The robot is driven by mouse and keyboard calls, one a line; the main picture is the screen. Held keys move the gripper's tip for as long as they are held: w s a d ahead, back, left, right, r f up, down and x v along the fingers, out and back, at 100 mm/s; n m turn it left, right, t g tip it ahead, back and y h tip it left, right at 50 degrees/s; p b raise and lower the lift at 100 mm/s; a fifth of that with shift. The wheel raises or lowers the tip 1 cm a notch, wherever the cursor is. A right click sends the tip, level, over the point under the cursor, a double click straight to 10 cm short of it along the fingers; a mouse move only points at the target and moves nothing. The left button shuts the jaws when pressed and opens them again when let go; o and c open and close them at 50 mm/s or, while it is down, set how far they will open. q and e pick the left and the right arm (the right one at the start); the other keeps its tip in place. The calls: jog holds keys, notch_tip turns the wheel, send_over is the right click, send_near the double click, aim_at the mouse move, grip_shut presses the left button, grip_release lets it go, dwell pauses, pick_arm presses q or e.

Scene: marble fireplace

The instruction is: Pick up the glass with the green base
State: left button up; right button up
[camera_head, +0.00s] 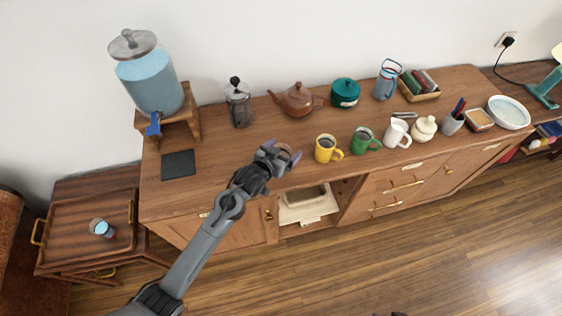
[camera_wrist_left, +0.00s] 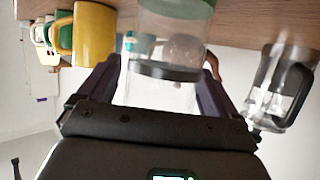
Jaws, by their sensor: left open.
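The glass with the green base (camera_wrist_left: 172,35) is clear and shows in the left wrist view, which is upside down. Its green base is toward the wooden top and its clear wall reaches down between my fingers. My left gripper (camera_wrist_left: 160,85) is open, with one finger on each side of the glass; I cannot tell whether either finger touches it. In the head view my left gripper (camera_head: 281,153) is over the sideboard, left of the yellow mug, and largely hides the glass. My right gripper is not clearly in view.
The yellow mug (camera_head: 326,149) stands close right of the gripper, then the green mug (camera_head: 363,140) and white jug (camera_head: 396,133). A dark coaster (camera_head: 178,165) lies left; the sideboard between is clear.

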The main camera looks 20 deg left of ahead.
pick_arm(q)
jog(key=shift+w+f, duration=0.1)
jog(key=c, duration=1.1)
jog(key=shift+c, duration=0.5)
